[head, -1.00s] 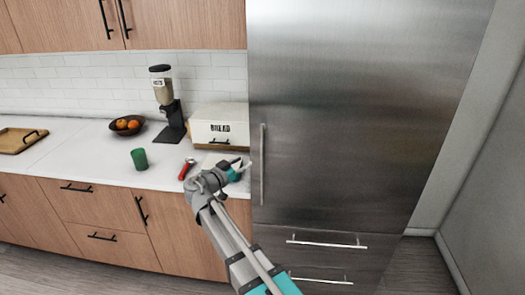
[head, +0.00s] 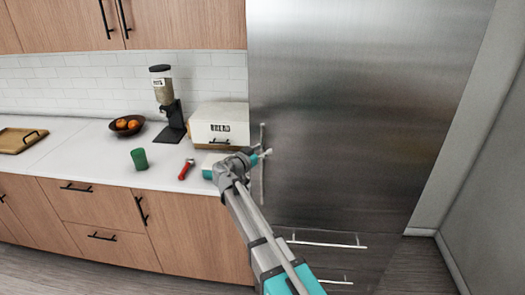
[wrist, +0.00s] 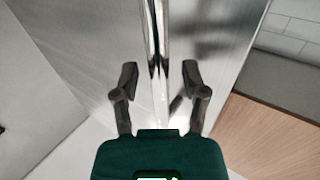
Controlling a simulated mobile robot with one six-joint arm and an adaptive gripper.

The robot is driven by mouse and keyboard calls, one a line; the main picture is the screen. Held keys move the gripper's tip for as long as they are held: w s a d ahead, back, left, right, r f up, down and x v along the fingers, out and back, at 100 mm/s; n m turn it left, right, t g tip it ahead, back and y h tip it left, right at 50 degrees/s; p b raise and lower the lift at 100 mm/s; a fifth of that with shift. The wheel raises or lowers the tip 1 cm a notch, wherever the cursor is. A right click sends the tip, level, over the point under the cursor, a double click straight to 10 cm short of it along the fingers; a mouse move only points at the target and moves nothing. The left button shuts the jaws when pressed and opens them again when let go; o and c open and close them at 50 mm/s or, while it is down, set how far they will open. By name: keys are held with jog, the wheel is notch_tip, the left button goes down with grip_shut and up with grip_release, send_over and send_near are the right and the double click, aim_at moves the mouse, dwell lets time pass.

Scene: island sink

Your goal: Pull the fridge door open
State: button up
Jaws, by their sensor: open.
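The fridge is a tall stainless steel unit with a large upper door (head: 360,110); the door looks shut. Its vertical bar handle (head: 262,185) runs along the door's left edge. My gripper (head: 266,153) is at the upper half of this handle. In the wrist view, the handle (wrist: 155,45) comes down between the two open fingers of my gripper (wrist: 160,80), with a gap showing on each side. The fingers are not closed on it. How deep the bar sits between the fingers is hard to tell.
Left of the fridge, the white counter (head: 90,165) holds a bread box (head: 218,125), a grain dispenser (head: 167,105), a fruit bowl (head: 126,126), a green cup (head: 139,159), a red-handled tool (head: 186,169) and a wooden tray (head: 18,140). Drawers with bar handles (head: 328,244) are below the door.

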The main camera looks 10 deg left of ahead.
grip_shut()
dwell(0.5)
